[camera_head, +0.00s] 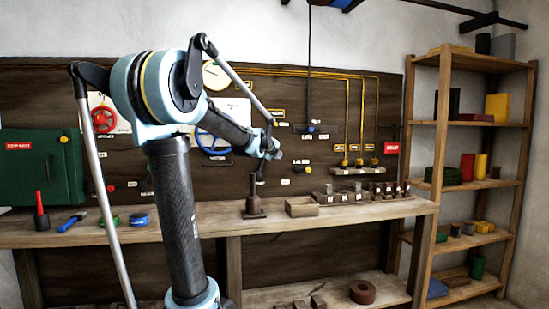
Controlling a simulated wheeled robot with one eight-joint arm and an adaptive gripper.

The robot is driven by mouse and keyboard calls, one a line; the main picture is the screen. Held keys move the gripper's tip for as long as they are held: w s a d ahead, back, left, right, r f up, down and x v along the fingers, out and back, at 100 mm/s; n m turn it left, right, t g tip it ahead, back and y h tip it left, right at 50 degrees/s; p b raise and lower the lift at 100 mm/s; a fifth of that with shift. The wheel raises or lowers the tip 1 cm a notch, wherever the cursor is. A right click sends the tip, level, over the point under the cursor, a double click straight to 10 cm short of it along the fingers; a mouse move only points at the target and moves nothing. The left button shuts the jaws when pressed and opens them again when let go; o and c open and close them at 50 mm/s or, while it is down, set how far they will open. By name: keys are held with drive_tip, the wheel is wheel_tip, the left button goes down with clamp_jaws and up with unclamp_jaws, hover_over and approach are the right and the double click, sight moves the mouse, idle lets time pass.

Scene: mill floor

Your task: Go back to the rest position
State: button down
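My arm rises in the middle-left of the head view, bends at its pale blue elbow and reaches forward and right over the bench. My gripper (261,177) is at its far end, small and dark, pointing down just above or at a dark upright piece on a square base (254,208). The gap between them is too small to judge. The fingers are too small to tell whether they are open or shut.
The wooden workbench (330,220) holds a small wooden box (301,207), several dark blocks (365,192), a blue-handled tool (72,221) and a red-topped piece (41,212). A green cabinet (40,165) stands left; a loaded wooden shelf (468,125) stands right.

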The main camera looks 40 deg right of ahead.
idle(0.5)
drive_tip(key=w+a+f+n+y, duration=0.1)
drive_tip(key=a+f+n+y, duration=0.2)
drive_tip(key=a, duration=0.5)
drive_tip(key=w+a+f+n, duration=0.1)
drive_tip(key=a+f+n, duration=0.1)
drive_tip(key=a+n, duration=0.4)
drive_tip(key=w+a+f+n+y, duration=0.1)
drive_tip(key=a+f+n+y, duration=0.15)
drive_tip(key=a, duration=0.65)
drive_tip(key=s+a+f+n+y, duration=0.1)
drive_tip(key=s+a+f+n, duration=0.1)
drive_tip(key=a+f+n, duration=0.3)
drive_tip(key=s+a+f+n+y, duration=0.1)
drive_tip(key=s+a+n, duration=0.15)
drive_tip(key=a, duration=0.45)
drive_tip(key=s+a+f+n+y, duration=0.1)
drive_tip(key=s+a+f+n, duration=0.15)
drive_tip(key=a+n, duration=0.35)
drive_tip(key=s+a+f+n+g+y, duration=0.2)
drive_tip(key=s+a+f+n+y, duration=0.1)
drive_tip(key=s+a+f+n, duration=0.65)
drive_tip(key=s+a+f+g, duration=0.2)
drive_tip(key=s+f+g, duration=0.3)
drive_tip(key=s+f, duration=0.4)
drive_tip(key=s, duration=0.4)
drive_tip(key=shift+s+f, duration=0.4)
drive_tip(key=shift+m, duration=0.25)
